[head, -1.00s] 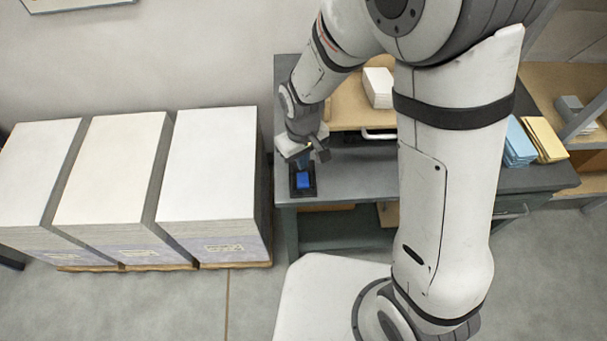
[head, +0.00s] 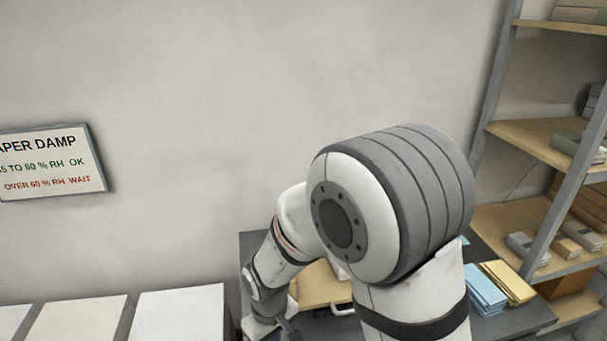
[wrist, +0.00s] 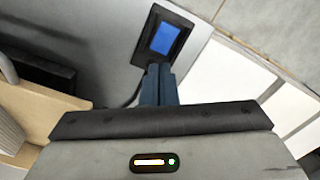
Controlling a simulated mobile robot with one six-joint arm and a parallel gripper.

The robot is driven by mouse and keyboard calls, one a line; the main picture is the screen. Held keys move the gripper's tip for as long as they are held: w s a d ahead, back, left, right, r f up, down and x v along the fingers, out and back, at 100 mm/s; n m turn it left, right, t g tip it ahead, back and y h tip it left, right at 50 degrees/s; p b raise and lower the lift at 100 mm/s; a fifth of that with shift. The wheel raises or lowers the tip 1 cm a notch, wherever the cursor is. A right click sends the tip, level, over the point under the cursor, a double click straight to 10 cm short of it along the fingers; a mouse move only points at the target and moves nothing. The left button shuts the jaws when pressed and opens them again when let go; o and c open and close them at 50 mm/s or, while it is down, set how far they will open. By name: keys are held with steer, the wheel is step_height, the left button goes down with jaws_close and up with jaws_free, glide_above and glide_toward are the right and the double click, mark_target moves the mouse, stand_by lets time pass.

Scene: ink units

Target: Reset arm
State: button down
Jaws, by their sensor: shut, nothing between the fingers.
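My gripper (wrist: 158,72) is shut and empty in the wrist view, its two dark blue fingers together. Beyond the fingertips, a blue block or pad (wrist: 163,38) sits in a black square holder (wrist: 178,22) on the grey bench top. The fingertips overlap the holder's near edge in the picture; I cannot tell the gap between them. In the head view my arm reaches down to the bench, and the fingertips and the blue piece are cut off by the bottom edge.
A wooden board (head: 318,287) lies on the dark bench, with blue (head: 485,291) and yellow (head: 509,282) paper stacks at right. White paper stacks (head: 180,312) stand left. A shelf rack (head: 545,150) stands right. A damp-paper sign (head: 50,162) hangs on the wall.

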steer(key=s+d+r+m+t, duration=0.1)
steer(key=s+d+r+m, duration=0.3)
steer(key=d+r, duration=0.5)
steer(key=s+d+r+m+t, duration=0.2)
steer(key=s+d+r+m, duration=0.2)
steer(key=d+r, duration=0.6)
steer(key=d, duration=0.4)
steer(key=shift+d+r+m, duration=0.25)
steer(key=shift+r+m, duration=0.05)
